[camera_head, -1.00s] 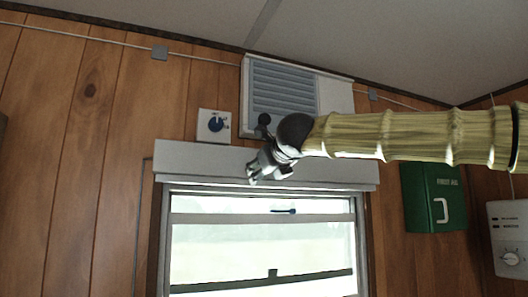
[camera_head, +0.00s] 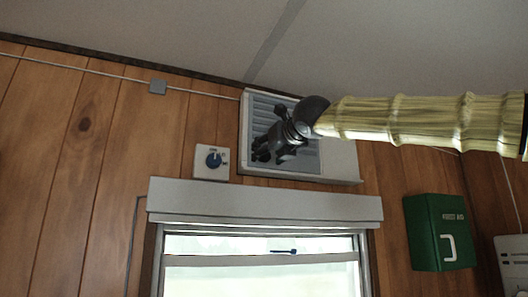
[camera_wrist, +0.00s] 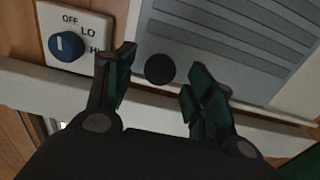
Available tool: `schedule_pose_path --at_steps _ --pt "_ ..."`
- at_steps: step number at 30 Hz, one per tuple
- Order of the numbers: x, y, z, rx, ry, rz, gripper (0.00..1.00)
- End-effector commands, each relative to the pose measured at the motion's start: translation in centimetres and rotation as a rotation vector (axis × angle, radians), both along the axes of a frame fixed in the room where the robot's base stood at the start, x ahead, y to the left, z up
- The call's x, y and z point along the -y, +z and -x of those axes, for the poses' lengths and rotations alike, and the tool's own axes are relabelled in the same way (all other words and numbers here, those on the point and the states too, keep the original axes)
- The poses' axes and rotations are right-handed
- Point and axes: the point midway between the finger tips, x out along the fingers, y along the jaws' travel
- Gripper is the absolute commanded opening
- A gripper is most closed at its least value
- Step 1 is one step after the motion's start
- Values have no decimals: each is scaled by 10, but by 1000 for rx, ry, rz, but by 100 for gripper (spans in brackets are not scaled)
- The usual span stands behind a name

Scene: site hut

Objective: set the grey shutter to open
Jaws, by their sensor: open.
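The grey shutter (camera_head: 262,106) is a slatted panel in the left and middle part of a white wall unit (camera_head: 341,160), high on the wood wall. In the wrist view the shutter (camera_wrist: 225,50) shows its slats and a round dark knob (camera_wrist: 159,69) near its lower left corner. My gripper (camera_head: 262,149) is in front of the shutter's lower part and hides some of it. In the wrist view my gripper (camera_wrist: 160,75) is open, with the knob showing between its two fingertips. I cannot tell whether the fingers touch the knob.
A blue dial (camera_head: 213,160) on a white plate marked OFF, LO, HI is left of the unit. A white ledge (camera_head: 265,203) runs over the window (camera_head: 262,275) below. A green first-aid box (camera_head: 438,232) hangs at right. The ceiling (camera_head: 200,40) is close above.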

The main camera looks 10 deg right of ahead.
Motion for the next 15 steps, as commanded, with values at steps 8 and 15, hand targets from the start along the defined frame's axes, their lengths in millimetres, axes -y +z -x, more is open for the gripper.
schedule_pose_path --at_steps 8,15 --pt "-6 1 -28 -1 0 1 54" --pt "-7 0 -32 1 1 1 54"
